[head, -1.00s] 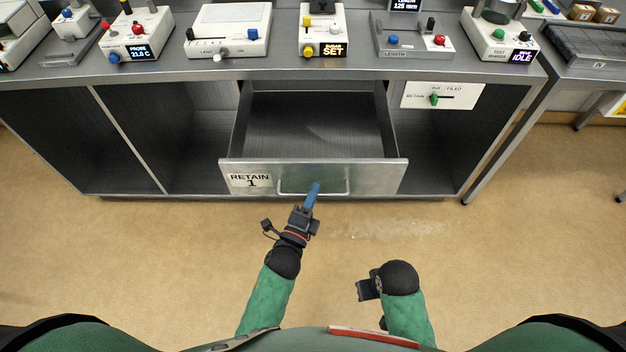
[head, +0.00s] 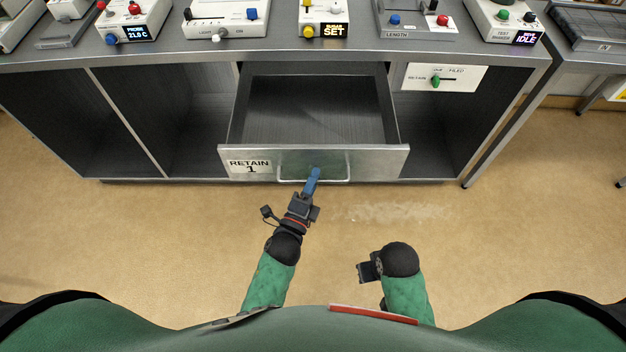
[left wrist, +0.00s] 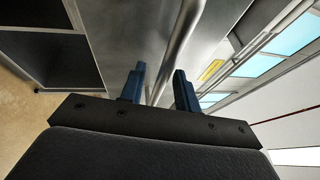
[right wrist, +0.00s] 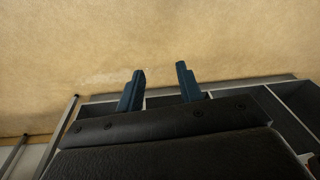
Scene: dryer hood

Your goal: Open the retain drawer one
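The retain drawer one (head: 375,163) has a metal front with a "RETAIN 1" label (head: 249,166) at its left. It is pulled well out of the cabinet, and its interior (head: 315,108) looks empty. Its bar handle (head: 335,181) is on the front. My left gripper (head: 314,174) is at the handle. In the left wrist view the handle bar (left wrist: 181,42) passes between the left gripper's two separated fingers (left wrist: 160,88), with gaps beside it. My right gripper (right wrist: 159,82) is open and empty, low over the floor, away from the drawer.
The cabinet (head: 290,52) has open dark bays on both sides of the drawer. Several instruments stand on top. A separate table (head: 590,62) stands at the right. The floor (head: 480,240) before the drawer is clear.

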